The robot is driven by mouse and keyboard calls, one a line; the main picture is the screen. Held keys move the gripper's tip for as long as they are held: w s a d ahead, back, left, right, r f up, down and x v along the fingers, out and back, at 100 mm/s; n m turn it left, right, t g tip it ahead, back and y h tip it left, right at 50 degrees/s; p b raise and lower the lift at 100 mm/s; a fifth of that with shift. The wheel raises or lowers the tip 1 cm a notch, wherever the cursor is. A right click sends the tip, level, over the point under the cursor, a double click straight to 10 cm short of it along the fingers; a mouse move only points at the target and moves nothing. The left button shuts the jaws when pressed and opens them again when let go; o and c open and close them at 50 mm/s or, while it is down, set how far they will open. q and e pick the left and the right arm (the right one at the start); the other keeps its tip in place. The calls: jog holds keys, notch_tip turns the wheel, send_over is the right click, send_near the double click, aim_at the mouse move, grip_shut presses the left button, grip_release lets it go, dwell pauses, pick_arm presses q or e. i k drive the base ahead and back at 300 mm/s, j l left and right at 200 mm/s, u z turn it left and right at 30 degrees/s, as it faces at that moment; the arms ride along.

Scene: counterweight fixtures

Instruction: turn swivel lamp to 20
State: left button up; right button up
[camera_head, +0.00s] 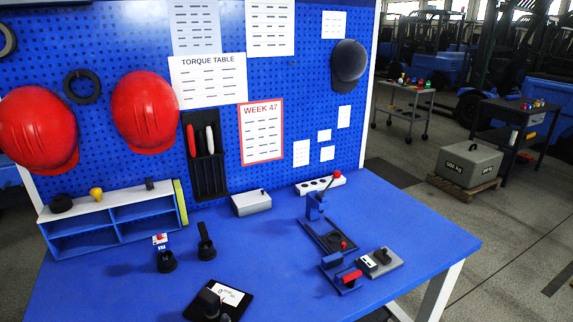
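A dark swivelling fixture (208,299) stands on a black base plate near the front edge of the blue table. It looks like the swivel lamp, though I cannot be sure. A white card (231,296) with a "0" and small print lies on the plate beside it; the rest of the print is too small to read. The angle of the fixture cannot be read. Neither of my grippers is in view.
The blue table (270,262) also carries a black lever stand (206,243), a black cup-shaped base (166,262), a grey box (251,203), a blue press (316,206), a red-handled clamp (347,277) and a grey switch box (381,261). A pegboard stands behind. The table's middle is clear.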

aim_at(211, 302)
jog(key=j+u, duration=0.2)
jog(key=u, duration=0.2)
jog(key=i+j+u, duration=0.1)
jog(key=u, duration=0.25)
jog(key=i+j+u, duration=0.15)
jog(key=u, duration=0.25)
jog(key=i+j+u, duration=0.1)
jog(key=u, duration=0.25)
